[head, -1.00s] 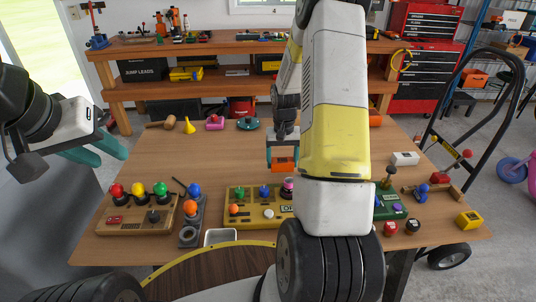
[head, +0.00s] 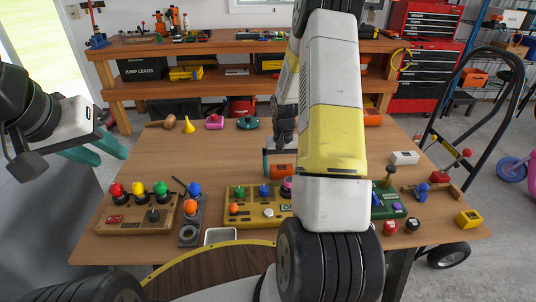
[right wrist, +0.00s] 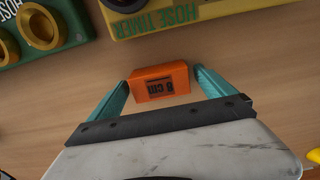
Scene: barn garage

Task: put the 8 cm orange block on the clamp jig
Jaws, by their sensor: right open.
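The orange block (head: 282,170), marked "8 cm" in the right wrist view (right wrist: 158,82), is on or just above the bare wood behind the yellow hose-timer panel. My right gripper (right wrist: 161,77) is open around it, one finger at each side; the block's ends are very close to the fingers. In the head view my right arm hides part of this gripper. My left gripper (head: 112,154) is open and empty, off the table's left edge. A wooden piece with a blue clamp-like part (head: 424,190) lies at the right; I cannot tell for sure that it is the clamp jig.
The yellow panel (head: 247,217) is close in front of the block. The table's middle left is clear.

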